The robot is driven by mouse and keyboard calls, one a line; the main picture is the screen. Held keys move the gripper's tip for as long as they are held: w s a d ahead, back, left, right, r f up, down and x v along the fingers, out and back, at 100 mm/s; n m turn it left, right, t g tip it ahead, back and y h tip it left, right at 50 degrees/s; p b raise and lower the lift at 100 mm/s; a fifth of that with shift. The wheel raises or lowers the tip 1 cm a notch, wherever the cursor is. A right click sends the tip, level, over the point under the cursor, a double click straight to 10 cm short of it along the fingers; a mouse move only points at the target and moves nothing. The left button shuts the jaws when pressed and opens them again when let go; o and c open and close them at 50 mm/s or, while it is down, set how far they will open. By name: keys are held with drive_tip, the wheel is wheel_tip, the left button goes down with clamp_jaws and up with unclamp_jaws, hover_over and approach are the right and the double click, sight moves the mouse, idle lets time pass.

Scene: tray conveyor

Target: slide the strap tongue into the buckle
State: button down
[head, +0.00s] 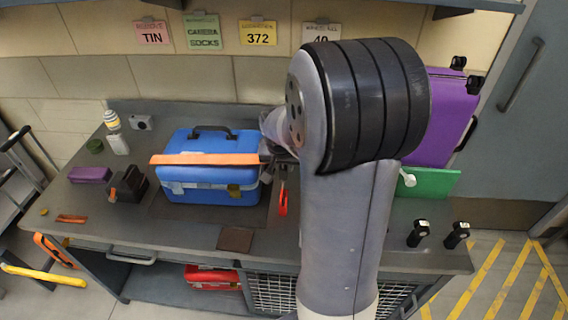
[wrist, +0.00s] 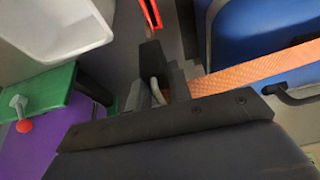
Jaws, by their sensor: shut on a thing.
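A blue case (head: 212,188) with a dark top handle stands on the grey bench. An orange strap (head: 205,159) runs across its top, from beyond its left edge to my gripper (head: 283,156) at its right end. In the wrist view, the strap (wrist: 255,70) slants from upper right into my gripper (wrist: 160,92), which is shut on its end. A small pale metal piece (wrist: 157,92) shows between the fingers; I cannot tell whether it is the tongue or part of the buckle. The buckle cannot be made out for certain. My arm hides part of the area right of the case.
A black block (head: 128,186) and a purple box (head: 90,174) lie left of the case. A red-handled tool (head: 282,200) lies just right of it. A green board (head: 430,182) and purple case (head: 440,115) stand at right. A brown patch (head: 235,238) lies in front.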

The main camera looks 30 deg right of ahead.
sight(284, 179)
drive_tip(key=shift+f, duration=0.1)
wheel_tip(284, 179, down, 6)
drive_tip(key=b, duration=0.5)
drive_tip(key=shift+f+b, duration=2.45)
drive_tip(key=shift+b, duration=0.35)
idle(1.5)
drive_tip(key=c, duration=1.2)
unclamp_jaws()
drive_tip(key=shift+r, duration=0.1)
drive_tip(key=v, duration=1)
drive_tip(key=shift+r+p, duration=0.4)
drive_tip(key=shift+p, duration=0.05)
drive_tip(key=shift+s+a, duration=0.1)
drive_tip(key=x, duration=1)
drive_tip(key=shift+f+b, duration=0.4)
drive_tip(key=shift+r+p, duration=0.45)
